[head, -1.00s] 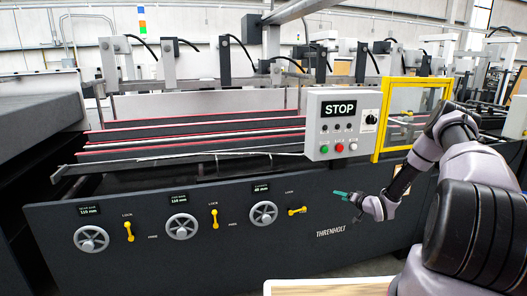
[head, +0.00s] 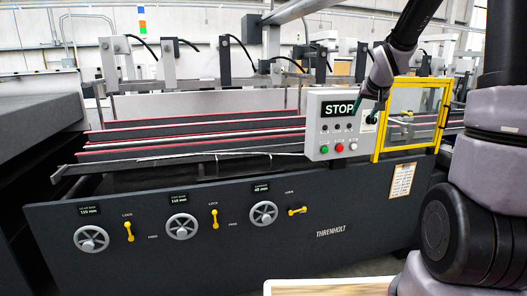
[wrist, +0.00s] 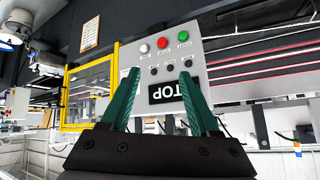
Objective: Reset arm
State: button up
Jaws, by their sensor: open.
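My gripper (head: 369,114) is in front of the upper right part of the grey control box (head: 318,148) in the head view, and partly covers the box's right side. In the wrist view my gripper (wrist: 160,85) has its two green fingers spread apart with nothing between them. The control box (wrist: 219,67) shows upside down behind the fingers, with its STOP display (wrist: 172,92) partly hidden by a finger. I cannot tell whether the fingertips touch the box. My arm comes down from the top right of the head view.
The yellow-framed guard (head: 440,115) stands just right of the control box and also shows in the wrist view (wrist: 117,75). Handwheels (head: 263,213) and yellow levers (head: 297,211) line the machine's dark front panel (head: 330,245). A wooden-topped surface (head: 330,288) is at the bottom.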

jog(key=s+a+r+y, duration=0.1)
jog(key=s+a+r, duration=0.2)
jog(key=s, duration=0.7)
jog(key=s+a+r+g+y, duration=0.1)
jog(key=s+a+r, duration=0.1)
jog(key=s, duration=0.9)
jog(key=s+a+r+m+g+y, duration=0.1)
jog(key=s+a+r, duration=0.2)
jog(key=s, duration=0.7)
jog(key=shift+s+a+r, duration=0.25)
jog(key=shift+a+r, duration=0.1)
jog(key=shift+a, duration=0.3)
